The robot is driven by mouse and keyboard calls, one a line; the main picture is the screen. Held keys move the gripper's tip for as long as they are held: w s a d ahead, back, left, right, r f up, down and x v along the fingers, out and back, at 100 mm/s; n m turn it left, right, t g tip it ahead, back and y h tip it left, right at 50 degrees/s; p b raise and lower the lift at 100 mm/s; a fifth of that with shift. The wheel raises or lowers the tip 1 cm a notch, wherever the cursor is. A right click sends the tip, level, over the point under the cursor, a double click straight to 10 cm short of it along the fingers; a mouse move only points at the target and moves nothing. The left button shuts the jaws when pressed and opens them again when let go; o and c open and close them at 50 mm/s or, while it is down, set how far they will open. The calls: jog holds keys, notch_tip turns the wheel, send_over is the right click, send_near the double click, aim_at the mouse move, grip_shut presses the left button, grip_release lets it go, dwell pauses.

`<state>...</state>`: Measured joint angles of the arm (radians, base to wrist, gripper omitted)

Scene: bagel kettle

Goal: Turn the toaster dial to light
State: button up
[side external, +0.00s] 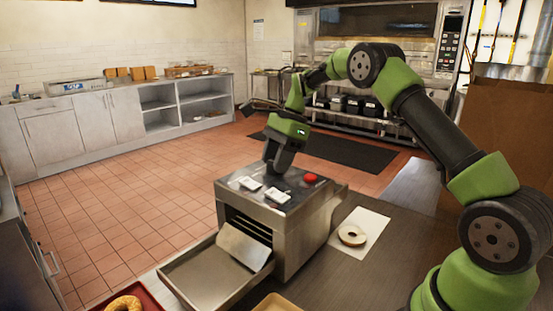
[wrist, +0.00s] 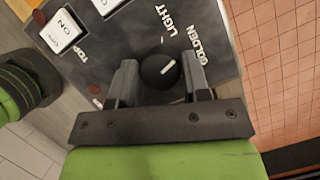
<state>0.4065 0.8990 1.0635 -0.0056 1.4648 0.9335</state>
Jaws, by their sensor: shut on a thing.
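The toaster (side external: 305,228) is a steel box on the counter with a dark top panel. Its dial (wrist: 158,71) is a round black knob with a white pointer line. The line slants up and right, toward the GOLDEN label (wrist: 196,46); the LIGHT label (wrist: 173,20) is above, near a small tick mark. My gripper (wrist: 158,68) points down at the panel, its two fingers closed on either side of the dial. In the side view my gripper (side external: 277,172) covers the dial.
A bagel (side external: 352,235) lies on white paper to the right; another bagel (side external: 124,304) is on a red tray.

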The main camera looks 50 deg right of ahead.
jog(key=n+g, duration=0.1)
jog(key=n, duration=0.2)
jog(key=n+g, duration=0.1)
jog(key=n, duration=0.2)
jog(key=shift+w+n+g, duration=0.1)
jog(key=shift+n+g, duration=0.2)
jog(key=shift+n, duration=0.1)
dwell(0.4)
jog(key=o, duration=0.9)
jog(key=shift+r, duration=0.1)
